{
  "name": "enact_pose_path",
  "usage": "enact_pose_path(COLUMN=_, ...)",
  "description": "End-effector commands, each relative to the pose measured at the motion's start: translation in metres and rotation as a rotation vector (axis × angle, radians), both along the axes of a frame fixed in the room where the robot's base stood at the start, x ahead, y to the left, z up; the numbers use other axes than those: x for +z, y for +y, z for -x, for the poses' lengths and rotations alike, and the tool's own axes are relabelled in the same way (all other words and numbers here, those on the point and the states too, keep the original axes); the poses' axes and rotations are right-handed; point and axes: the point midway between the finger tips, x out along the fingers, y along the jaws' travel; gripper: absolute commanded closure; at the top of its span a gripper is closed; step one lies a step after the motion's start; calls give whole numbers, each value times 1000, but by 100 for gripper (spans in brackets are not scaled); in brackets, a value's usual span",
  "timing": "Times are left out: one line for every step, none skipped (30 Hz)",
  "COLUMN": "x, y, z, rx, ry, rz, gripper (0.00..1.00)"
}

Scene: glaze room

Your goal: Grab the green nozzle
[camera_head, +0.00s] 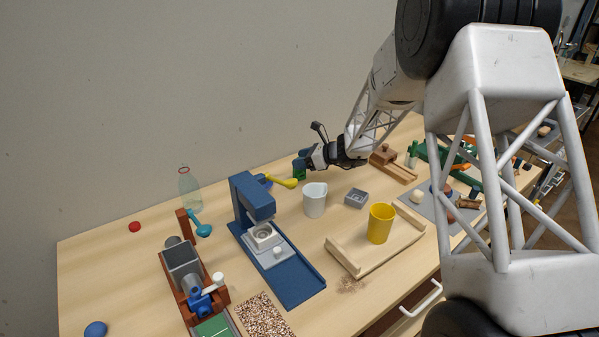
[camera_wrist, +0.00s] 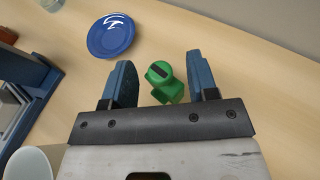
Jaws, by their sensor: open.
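The green nozzle (camera_wrist: 167,82) lies on the wooden table. In the wrist view it sits between the two blue fingers of my gripper (camera_wrist: 162,84), with a gap visible on each side. The fingers are apart and hold nothing. In the head view my gripper (camera_head: 302,166) is low over the back of the table, and a bit of the green nozzle (camera_head: 299,174) shows just below the fingers. Part of the nozzle is hidden there by the gripper.
A blue plate (camera_wrist: 111,36) lies left of the nozzle in the wrist view. A yellow object (camera_head: 283,182) and a white cup (camera_head: 315,200) are close to my gripper. A blue press (camera_head: 252,200) stands further left. The table right of the nozzle is clear in the wrist view.

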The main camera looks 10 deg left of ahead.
Motion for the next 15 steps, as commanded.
enact_pose_path(x=0, y=0, z=0, rx=0, ry=0, rz=0, gripper=46)
enact_pose_path(x=0, y=0, z=0, rx=0, ry=0, rz=0, gripper=46)
enact_pose_path(x=0, y=0, z=0, rx=0, ry=0, rz=0, gripper=46)
enact_pose_path(x=0, y=0, z=0, rx=0, ry=0, rz=0, gripper=46)
enact_pose_path(x=0, y=0, z=0, rx=0, ry=0, rz=0, gripper=46)
enact_pose_path(x=0, y=0, z=0, rx=0, ry=0, rz=0, gripper=50)
enact_pose_path(x=0, y=0, z=0, rx=0, ry=0, rz=0, gripper=54)
enact_pose_path(x=0, y=0, z=0, rx=0, ry=0, rz=0, gripper=59)
enact_pose_path(x=0, y=0, z=0, rx=0, ry=0, rz=0, gripper=65)
enact_pose_path(x=0, y=0, z=0, rx=0, ry=0, rz=0, gripper=69)
enact_pose_path(x=0, y=0, z=0, rx=0, ry=0, rz=0, gripper=74)
enact_pose_path(x=0, y=0, z=0, rx=0, ry=0, rz=0, gripper=80)
enact_pose_path(x=0, y=0, z=0, rx=0, ry=0, rz=0, gripper=85)
enact_pose_path(x=-1, y=0, z=0, rx=0, ry=1, rz=0, gripper=89)
enact_pose_path(x=-1, y=0, z=0, rx=0, ry=1, rz=0, gripper=95)
